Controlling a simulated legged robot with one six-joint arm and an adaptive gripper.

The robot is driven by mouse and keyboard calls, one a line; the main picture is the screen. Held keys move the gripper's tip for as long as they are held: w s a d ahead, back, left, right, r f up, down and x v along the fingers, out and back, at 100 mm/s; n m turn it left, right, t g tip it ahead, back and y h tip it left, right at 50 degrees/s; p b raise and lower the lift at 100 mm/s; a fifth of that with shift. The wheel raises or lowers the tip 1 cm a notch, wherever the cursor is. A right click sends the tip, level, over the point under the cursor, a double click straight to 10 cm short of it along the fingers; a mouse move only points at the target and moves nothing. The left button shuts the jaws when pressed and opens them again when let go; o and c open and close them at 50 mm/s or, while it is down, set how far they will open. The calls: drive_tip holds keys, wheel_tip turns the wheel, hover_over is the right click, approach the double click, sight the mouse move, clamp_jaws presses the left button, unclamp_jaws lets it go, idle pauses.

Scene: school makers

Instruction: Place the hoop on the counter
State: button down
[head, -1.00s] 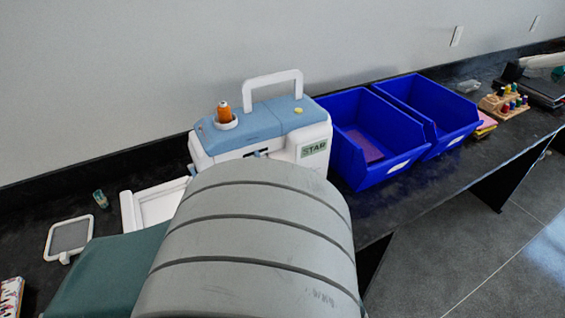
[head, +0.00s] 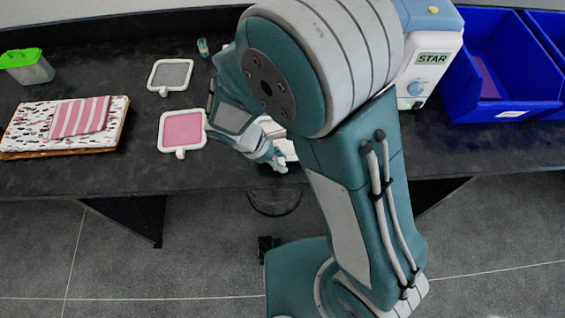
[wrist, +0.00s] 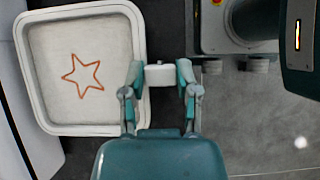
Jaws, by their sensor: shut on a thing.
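The hoop (wrist: 28,70) is a white rounded-square frame with white fabric and an orange star outline. In the wrist view it lies left of my gripper (wrist: 160,82), whose two fingers are shut on its short white tab. In the head view my arm hides most of my gripper (head: 275,160) and nearly all of the hoop; only pale bits show around it. The dark counter (head: 60,180) runs along the wall, and my gripper is near its front edge. I cannot tell whether the hoop touches the counter.
A hoop with grey fabric (head: 171,74) and one with pink fabric (head: 183,130) lie on the counter. Left are patterned fabrics (head: 30,125) and a green-lidded box (head: 28,68). The sewing machine (head: 428,65) and blue bins (head: 500,75) stand right.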

drive_tip(key=shift+w+d+f, duration=0.15)
drive_tip(key=shift+w+f, duration=0.05)
drive_tip(key=shift+f, duration=0.15)
drive_tip(key=f, duration=0.3)
drive_tip(key=shift+w+d+f, duration=0.2)
drive_tip(key=shift+d, duration=0.2)
drive_tip(key=shift+a, duration=0.1)
drive_tip(key=shift+c, duration=1.8)
unclamp_jaws()
drive_tip(key=shift+a, duration=0.1)
